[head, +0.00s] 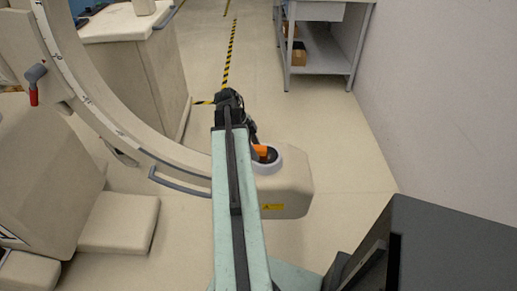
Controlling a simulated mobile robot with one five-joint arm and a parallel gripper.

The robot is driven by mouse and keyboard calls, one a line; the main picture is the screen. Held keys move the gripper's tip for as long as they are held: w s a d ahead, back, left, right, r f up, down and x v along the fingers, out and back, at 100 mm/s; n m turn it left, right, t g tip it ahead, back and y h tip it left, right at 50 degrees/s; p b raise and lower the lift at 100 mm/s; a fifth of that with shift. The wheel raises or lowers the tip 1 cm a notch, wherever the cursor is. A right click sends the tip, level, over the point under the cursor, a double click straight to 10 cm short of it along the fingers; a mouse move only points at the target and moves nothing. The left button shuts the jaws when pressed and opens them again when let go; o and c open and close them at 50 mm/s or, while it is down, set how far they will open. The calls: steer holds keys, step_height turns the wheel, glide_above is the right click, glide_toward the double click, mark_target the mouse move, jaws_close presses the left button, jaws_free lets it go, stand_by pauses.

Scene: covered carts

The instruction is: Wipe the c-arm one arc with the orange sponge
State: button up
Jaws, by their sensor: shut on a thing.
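The c-arm's arc (97,112) is a large cream curve with a scale strip along it, sweeping from the upper left down to the lower middle. It ends in a cream housing (292,187) with a grey ring on top and a yellow warning label. The orange sponge (264,152) shows as a small orange patch at this end, over the ring. My gripper (257,144) is shut on the sponge, largely hidden behind my own arm. I cannot tell whether the sponge touches the housing.
A cream cabinet (148,70) stands behind the arc. A grey shelf table (320,45) with boxes is at the back right, by the white wall (440,90). A grey handle (180,183) juts from the arc. Yellow-black tape (230,55) marks the open floor behind.

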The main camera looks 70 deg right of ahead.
mark_target(261, 148)
step_height(261, 148, up, 6)
steer(key=p, duration=0.6)
step_height(261, 148, up, 3)
steer(key=p, duration=0.3)
steer(key=shift+r, duration=0.15)
steer(key=shift+s, duration=0.1)
